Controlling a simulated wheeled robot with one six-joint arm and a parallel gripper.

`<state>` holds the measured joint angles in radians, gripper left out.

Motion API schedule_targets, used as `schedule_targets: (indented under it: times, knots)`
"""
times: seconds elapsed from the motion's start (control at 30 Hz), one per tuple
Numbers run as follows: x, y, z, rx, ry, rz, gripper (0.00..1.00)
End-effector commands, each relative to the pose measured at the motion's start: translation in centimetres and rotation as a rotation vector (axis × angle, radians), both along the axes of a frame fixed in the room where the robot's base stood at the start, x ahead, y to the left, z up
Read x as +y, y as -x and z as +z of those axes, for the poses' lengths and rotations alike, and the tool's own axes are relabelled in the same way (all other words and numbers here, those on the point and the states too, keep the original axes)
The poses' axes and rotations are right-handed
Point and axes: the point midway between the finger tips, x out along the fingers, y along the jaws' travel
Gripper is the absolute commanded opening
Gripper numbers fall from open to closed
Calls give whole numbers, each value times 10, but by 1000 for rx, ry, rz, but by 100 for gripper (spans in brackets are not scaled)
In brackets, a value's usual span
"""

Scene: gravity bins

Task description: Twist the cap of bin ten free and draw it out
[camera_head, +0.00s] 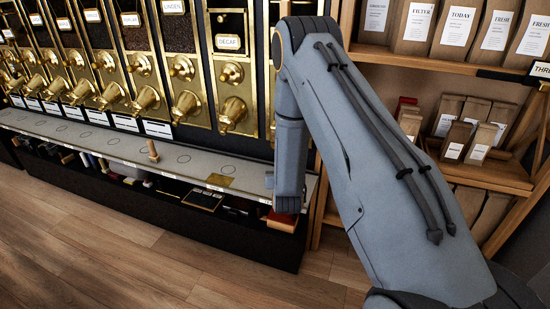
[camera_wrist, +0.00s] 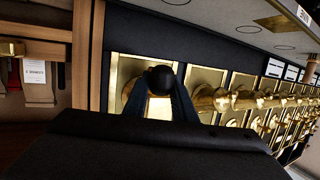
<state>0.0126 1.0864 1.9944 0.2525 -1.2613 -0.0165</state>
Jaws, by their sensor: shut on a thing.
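In the wrist view, my gripper (camera_wrist: 160,94) is shut on a black round knob (camera_wrist: 161,78) in front of a brass plate (camera_wrist: 128,72) at the end of the row of bins. I take the knob to be the cap of bin ten, but no number is readable. Rounded brass shows behind the fingers, and they hide part of it. I cannot tell whether the cap is seated or turned. In the head view, my arm covers the gripper and this end bin.
In the head view, brass-fronted bins, one with a DECAF label (camera_head: 228,42), run leftward above a grey ledge (camera_head: 110,145). A wooden peg-like piece (camera_head: 153,150) stands on the ledge. Wooden shelves with paper bags (camera_head: 456,142) stand right of my arm. The wooden floor (camera_head: 90,250) is clear.

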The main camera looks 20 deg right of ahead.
Motion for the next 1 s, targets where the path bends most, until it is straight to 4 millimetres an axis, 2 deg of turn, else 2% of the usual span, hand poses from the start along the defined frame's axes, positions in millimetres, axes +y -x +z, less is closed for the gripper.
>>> schedule_targets:
  times: [0.3,0.77,1.0]
  knots:
    - [-15,2,3,-6,1,97,0]
    - [-16,3,3,-6,1,125,0]
    - [-27,3,4,-6,0,184,0]
